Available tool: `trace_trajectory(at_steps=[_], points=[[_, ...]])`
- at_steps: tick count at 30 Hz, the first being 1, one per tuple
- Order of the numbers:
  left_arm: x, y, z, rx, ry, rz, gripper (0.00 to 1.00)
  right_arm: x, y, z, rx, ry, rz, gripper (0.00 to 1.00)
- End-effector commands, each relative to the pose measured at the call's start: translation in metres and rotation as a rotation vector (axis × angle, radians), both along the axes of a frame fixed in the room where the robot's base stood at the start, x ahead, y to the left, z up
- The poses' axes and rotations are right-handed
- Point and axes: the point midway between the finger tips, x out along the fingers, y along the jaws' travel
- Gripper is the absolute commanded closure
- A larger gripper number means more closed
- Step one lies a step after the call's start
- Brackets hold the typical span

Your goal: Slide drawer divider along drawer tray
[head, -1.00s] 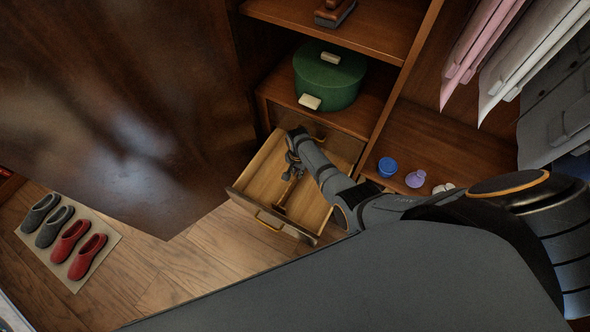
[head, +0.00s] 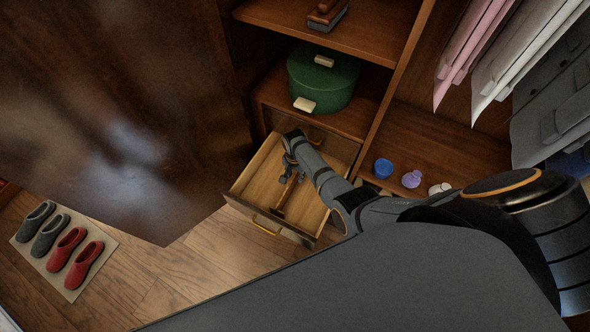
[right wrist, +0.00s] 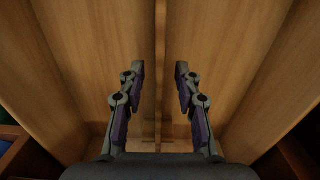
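The drawer tray (head: 262,181) is a pulled-out wooden drawer with a brass handle at the lower part of the armoire. The drawer divider (head: 290,198) is a thin upright wooden board inside it, partly hidden by my right arm. My right gripper (head: 288,180) is down at the drawer. In the right wrist view, its two fingers (right wrist: 160,72) are spread on either side of the divider (right wrist: 160,35), with a gap on each side. The gripper is open and holds nothing. My left gripper is not in view.
A green round box (head: 323,80) stands on the shelf above the drawer. A blue cup (head: 383,168) and a purple item (head: 412,179) sit on the right shelf. Clothes hang at upper right. Shoes lie on a mat (head: 76,284) at left.

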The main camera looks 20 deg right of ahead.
Motion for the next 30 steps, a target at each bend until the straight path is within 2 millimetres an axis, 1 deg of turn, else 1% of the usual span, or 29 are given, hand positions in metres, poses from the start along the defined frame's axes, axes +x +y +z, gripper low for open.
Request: trace_trajectory(at_steps=[5,9,12,15,18,21,30], points=[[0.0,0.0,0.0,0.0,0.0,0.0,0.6,0.0,0.0,0.03,0.0,-0.004,0.0,0.67],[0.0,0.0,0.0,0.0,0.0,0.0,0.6,0.0,0.0,0.064,0.0,-0.004,0.0,0.67],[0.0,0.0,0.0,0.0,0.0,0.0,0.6,0.0,0.0,0.084,0.0,-0.004,0.0,0.67],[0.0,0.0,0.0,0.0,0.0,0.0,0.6,0.0,0.0,0.099,0.0,-0.001,0.0,0.67],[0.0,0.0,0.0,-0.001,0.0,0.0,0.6,-0.001,0.0,0.109,0.0,0.0,0.0,0.67],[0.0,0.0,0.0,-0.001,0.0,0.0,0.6,-0.001,0.0,0.113,0.001,0.001,0.0,0.67],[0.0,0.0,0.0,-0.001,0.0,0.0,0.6,-0.001,0.0,0.114,0.001,0.001,0.0,0.67]])
